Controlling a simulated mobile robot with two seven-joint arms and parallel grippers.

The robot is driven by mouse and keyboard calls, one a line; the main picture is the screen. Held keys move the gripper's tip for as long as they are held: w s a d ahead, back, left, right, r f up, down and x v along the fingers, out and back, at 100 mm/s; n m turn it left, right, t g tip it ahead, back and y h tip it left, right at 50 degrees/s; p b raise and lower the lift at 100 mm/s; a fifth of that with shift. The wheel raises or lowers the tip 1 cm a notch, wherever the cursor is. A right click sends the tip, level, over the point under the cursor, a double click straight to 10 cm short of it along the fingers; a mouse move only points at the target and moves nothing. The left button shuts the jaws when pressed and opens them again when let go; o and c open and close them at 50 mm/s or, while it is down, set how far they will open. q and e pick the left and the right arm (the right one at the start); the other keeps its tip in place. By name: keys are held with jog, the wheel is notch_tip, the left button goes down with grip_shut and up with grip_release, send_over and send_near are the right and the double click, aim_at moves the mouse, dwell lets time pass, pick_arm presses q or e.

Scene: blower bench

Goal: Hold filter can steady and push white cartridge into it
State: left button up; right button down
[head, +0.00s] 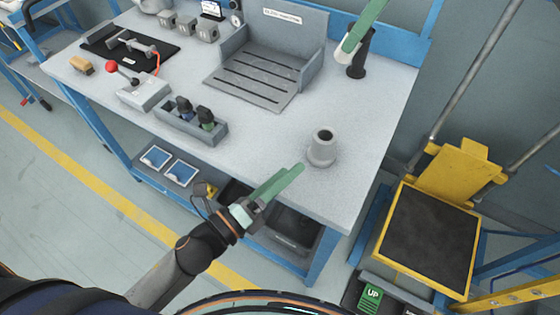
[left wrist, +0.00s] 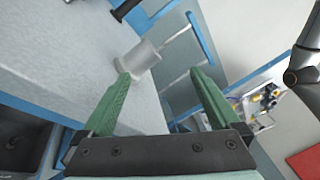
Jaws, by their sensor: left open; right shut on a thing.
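The filter can (head: 322,149), a grey flanged cylinder with an open top, stands upright on the bench near its front right edge. My left gripper (head: 292,171) is open and empty just left of it, at the bench's front edge. In the left wrist view the can (left wrist: 140,56) lies beyond the two green fingertips, apart from them. My right gripper (head: 354,40) enters at the top right of the head view; only green finger surface shows. A pale piece at its tip looks like the white cartridge (head: 344,53), held away from the can; most of it is hidden.
A black cylinder (head: 357,69) stands on the bench behind the can. A grey slotted fixture (head: 250,80), a bin with dark tools (head: 192,122) and a box with a red knob (head: 143,92) occupy the left and back. A yellow cart (head: 430,230) stands at right.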

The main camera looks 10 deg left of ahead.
aim_at(316, 147)
pick_arm(q)
jog(key=w+r+m+t, duration=0.1)
jog(key=w+r+m, duration=0.2)
jog(key=w, duration=0.2)
jog(key=f+m+g, duration=0.1)
jog(key=m, duration=0.2)
jog(key=s+f+m, duration=0.1)
jog(key=m, duration=0.1)
jog(key=s+a+f+m+g, duration=0.1)
jog(key=f+m, duration=0.1)
jog(key=m, duration=0.1)
jog(key=shift+s+m+g+h, duration=0.1)
jog(key=shift+m+g+h, duration=0.2)
jog(key=shift+h, duration=0.1)
jog(key=shift+f+m, duration=0.25)
jog(key=shift+m, duration=0.35)
jog(key=x, duration=1.1)
jog(key=shift+w+d+f, duration=0.15)
jog(key=shift+w+d, duration=0.05)
jog(key=shift+d, duration=0.15)
jog(key=shift+c, duration=0.2)
grip_shut()
